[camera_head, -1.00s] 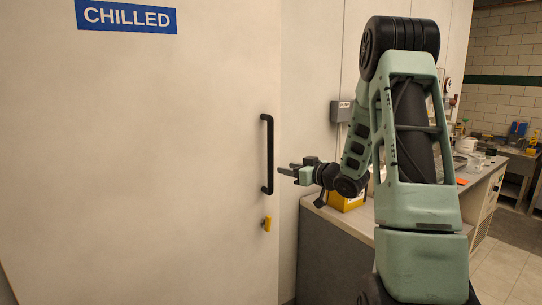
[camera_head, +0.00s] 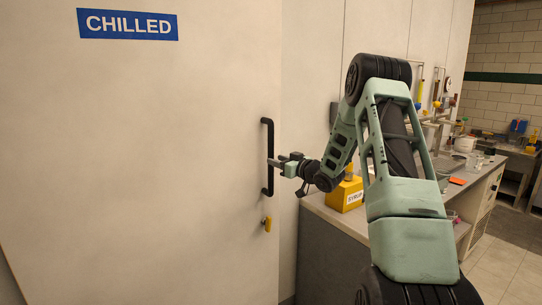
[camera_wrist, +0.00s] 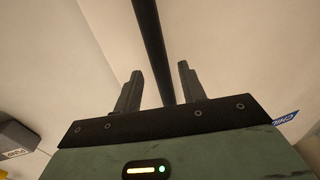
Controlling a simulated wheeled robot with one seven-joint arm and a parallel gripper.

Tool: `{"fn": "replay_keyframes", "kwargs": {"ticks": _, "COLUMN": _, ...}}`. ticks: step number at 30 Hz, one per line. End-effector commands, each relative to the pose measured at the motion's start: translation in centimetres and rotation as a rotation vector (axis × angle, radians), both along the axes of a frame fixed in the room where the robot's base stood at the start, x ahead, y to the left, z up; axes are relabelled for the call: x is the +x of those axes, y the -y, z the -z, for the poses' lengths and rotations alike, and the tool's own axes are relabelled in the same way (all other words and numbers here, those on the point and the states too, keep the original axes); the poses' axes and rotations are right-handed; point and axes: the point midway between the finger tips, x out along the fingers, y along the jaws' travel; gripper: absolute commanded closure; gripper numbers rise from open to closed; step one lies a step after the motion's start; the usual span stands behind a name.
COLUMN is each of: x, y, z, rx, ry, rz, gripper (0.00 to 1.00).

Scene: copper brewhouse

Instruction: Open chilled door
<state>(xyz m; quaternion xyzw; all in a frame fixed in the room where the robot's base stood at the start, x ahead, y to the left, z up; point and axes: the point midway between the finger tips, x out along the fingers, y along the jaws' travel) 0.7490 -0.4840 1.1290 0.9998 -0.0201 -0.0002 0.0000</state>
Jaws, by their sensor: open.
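The chilled door (camera_head: 150,160) is a large pale panel filling the left of the head view, with a blue CHILLED sign (camera_head: 128,24) at its top. It looks shut. A black vertical bar handle (camera_head: 265,135) is near its right edge, with a yellow latch piece (camera_head: 267,224) below. My gripper (camera_head: 276,160) is open at the handle's lower-middle part. In the wrist view, the black handle (camera_wrist: 150,45) runs between the two spread fingers of my gripper (camera_wrist: 157,85). Whether either finger touches the bar cannot be told.
A counter (camera_head: 335,222) stands right of the door, below my arm. A yellow syrup box (camera_head: 345,193) sits on it, near my wrist. A grey wall box (camera_wrist: 15,137) shows at left in the wrist view. Open tiled floor (camera_head: 510,270) lies at the far right.

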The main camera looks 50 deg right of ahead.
Motion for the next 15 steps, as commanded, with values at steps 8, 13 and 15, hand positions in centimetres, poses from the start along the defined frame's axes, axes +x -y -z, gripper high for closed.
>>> {"fn": "replay_keyframes", "kwargs": {"ticks": 8, "x": 3.6, "y": 0.1, "z": -0.1, "rx": 0.000, "ry": 0.000, "rz": -0.001, "gripper": 0.59}}
{"fn": "replay_keyframes", "kwargs": {"ticks": 13, "x": 4.1, "y": 0.1, "z": 0.0, "rx": 0.000, "ry": 0.000, "rz": 0.000, "gripper": 0.59}}
{"fn": "replay_keyframes", "kwargs": {"ticks": 15, "x": 4.1, "y": 0.1, "z": 0.0, "rx": 0.000, "ry": 0.000, "rz": 0.000, "gripper": 0.59}}
